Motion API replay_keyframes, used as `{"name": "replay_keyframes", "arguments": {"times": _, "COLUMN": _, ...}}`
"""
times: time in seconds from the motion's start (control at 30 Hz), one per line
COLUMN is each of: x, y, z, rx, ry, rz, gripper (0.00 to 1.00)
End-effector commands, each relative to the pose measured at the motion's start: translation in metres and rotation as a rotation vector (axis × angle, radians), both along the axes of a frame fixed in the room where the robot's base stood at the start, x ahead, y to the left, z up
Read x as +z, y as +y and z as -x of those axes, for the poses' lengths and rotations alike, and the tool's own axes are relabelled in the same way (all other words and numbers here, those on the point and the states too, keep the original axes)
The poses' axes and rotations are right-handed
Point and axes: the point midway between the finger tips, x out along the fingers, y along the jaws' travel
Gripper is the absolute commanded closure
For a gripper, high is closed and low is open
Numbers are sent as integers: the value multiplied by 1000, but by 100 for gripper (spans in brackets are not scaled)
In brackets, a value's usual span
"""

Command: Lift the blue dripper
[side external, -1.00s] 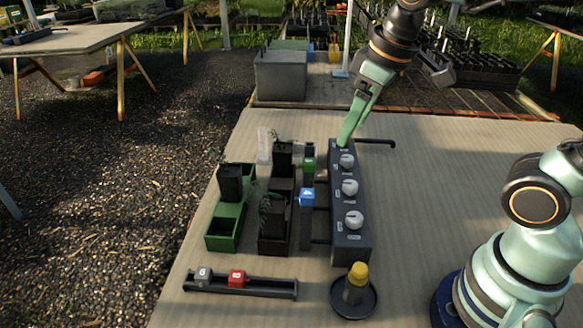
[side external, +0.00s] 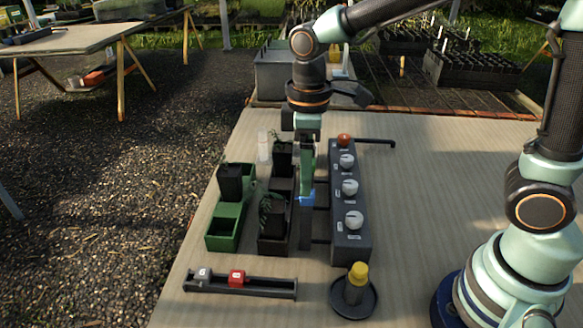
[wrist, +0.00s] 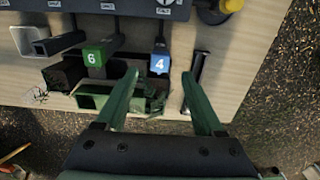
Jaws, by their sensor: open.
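The blue dripper (side external: 307,198) is a small blue block marked 4, on the dark rail left of the knob box. In the wrist view the blue dripper (wrist: 159,64) lies between and slightly beyond my fingertips. My gripper (side external: 306,190) points down over it, its green fingers open and empty. In the wrist view my gripper (wrist: 160,74) has a finger on each side of the block, with gaps. Whether the fingers are down to its height is hard to tell. A green dripper marked 6 (wrist: 94,56) sits left of it.
The knob box (side external: 350,245) with white knobs and an orange one (side external: 344,139) stands close on the right. Dark pots (side external: 274,222) and a green tray (side external: 226,228) stand left.

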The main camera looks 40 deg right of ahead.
Motion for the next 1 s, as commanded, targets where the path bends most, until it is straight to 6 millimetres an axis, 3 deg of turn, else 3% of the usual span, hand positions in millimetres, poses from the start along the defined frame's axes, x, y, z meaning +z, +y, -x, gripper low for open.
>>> {"name": "replay_keyframes", "arguments": {"times": 0.17, "x": -12, "y": -1, "z": 1, "rx": -1, "ry": 2, "rz": 1, "gripper": 30}}
{"name": "replay_keyframes", "arguments": {"times": 0.43, "x": -49, "y": -2, "z": 2, "rx": -1, "ry": 4, "rz": 1, "gripper": 30}}
{"name": "replay_keyframes", "arguments": {"times": 0.77, "x": -57, "y": -1, "z": 1, "rx": -1, "ry": -1, "rz": 0, "gripper": 30}}
{"name": "replay_keyframes", "arguments": {"times": 0.8, "x": -57, "y": -1, "z": 1, "rx": -1, "ry": -1, "rz": 0, "gripper": 38}}
{"name": "replay_keyframes", "arguments": {"times": 0.97, "x": -56, "y": -1, "z": 1, "rx": -1, "ry": -1, "rz": 0, "gripper": 99}}
{"name": "replay_keyframes", "arguments": {"times": 1.0, "x": -56, "y": -1, "z": 1, "rx": -1, "ry": -1, "rz": 0, "gripper": 100}}
